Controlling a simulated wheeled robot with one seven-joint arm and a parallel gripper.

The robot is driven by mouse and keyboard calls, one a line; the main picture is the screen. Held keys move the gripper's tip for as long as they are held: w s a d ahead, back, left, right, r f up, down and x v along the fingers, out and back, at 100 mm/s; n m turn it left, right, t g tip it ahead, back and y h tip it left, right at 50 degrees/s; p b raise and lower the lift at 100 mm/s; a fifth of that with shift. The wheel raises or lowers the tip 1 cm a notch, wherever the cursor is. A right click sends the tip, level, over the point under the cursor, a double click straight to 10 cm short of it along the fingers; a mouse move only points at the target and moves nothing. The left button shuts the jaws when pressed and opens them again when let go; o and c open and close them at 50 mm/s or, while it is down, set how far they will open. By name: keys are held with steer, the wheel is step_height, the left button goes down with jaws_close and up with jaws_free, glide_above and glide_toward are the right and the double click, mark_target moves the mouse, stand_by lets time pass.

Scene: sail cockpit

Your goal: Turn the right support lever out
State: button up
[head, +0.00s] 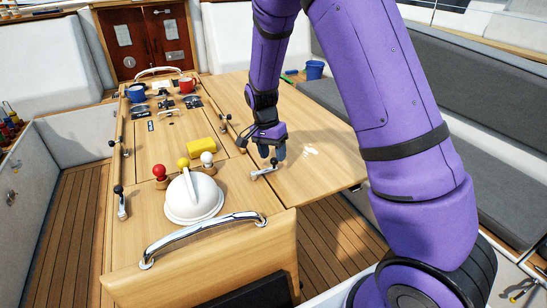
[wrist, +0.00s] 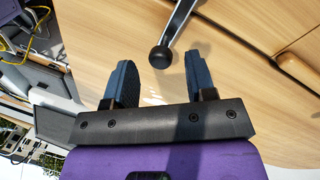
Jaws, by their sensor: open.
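The right support lever (head: 263,173) is a metal bar with a black ball knob, on the table near the seam with the right leaf. Its knob end points up and right in the head view. In the wrist view the lever (wrist: 180,22) enters from the top, with its knob (wrist: 163,57) between the fingertips in the picture. My gripper (head: 272,153) is open, its fingers pointing down close by the knob. In the wrist view my gripper (wrist: 157,70) has a finger on each side of the knob; contact is not visible.
The wooden table (head: 230,185) holds a white dome (head: 193,200), a yellow block (head: 201,146), and a red-knobbed lever (head: 160,173). A chrome rail (head: 203,232) stands in front. A similar lever (head: 122,205) is on the left. The right leaf (head: 325,165) is mostly clear.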

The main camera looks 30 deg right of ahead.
step_height(320, 180, up, 9)
steer(key=w, duration=0.1)
steer(key=shift+w+a, duration=0.2)
steer(key=shift+a, duration=0.25)
steer(key=shift+f, duration=0.1)
steer(key=s+d+r+n+t+y, duration=0.25)
steer(key=s+r+n, duration=0.25)
steer(key=s+r, duration=0.95)
steer(key=s+r+n+t, duration=0.2)
steer(key=s+n, duration=0.1)
steer(key=s, duration=0.5)
steer(key=s+a+r+n+t+h, duration=0.1)
steer(key=s+r+n+t, duration=0.1)
steer(key=s, duration=0.6)
steer(key=shift+s+r+n+t, duration=0.35)
steer(key=shift+r+n, duration=0.05)
steer(key=shift+n, duration=0.3)
